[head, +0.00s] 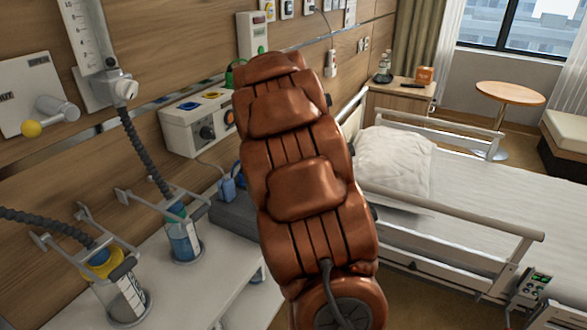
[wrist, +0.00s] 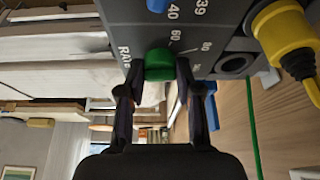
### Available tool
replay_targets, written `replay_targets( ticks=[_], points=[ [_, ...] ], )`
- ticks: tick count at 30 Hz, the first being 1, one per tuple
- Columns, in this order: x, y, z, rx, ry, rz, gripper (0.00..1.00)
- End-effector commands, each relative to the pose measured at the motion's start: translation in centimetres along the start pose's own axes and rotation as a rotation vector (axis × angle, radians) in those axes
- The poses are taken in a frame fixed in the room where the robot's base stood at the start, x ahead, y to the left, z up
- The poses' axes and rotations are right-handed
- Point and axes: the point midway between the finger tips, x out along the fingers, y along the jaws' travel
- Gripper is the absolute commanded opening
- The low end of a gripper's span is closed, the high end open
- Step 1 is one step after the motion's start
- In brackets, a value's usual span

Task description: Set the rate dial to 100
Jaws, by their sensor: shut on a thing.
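The rate dial (wrist: 159,63) is a green round knob on a dark grey panel (wrist: 205,28) in the wrist view. Scale marks with 60 and 80 show beside it, along with part of a label beginning "RA". No pointer on the dial can be made out, so its setting cannot be read. My gripper (wrist: 160,72) has one dark finger on each side of the dial and is shut on it. In the head view my brown arm fills the middle and hides the gripper and the dial.
In the wrist view, a yellow plug (wrist: 285,30), a dark round socket (wrist: 236,64) and a green cable (wrist: 253,130) are close by. In the head view, a wall unit (head: 188,133) and canisters stand left, with the railed bed (head: 480,205) at right.

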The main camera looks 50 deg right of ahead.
Motion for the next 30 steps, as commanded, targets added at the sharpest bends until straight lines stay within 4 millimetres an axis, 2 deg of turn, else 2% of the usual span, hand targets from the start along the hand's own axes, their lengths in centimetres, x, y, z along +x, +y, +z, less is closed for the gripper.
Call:
replay_targets(
  ticks=[15, 30],
  points=[
    [0.10, -0.16, -0.09, 0.339, 0.001, 0.140, 0.00],
    [0.06, -0.10, -0.05, 0.418, -0.001, 0.176, 0.00]
  ],
)
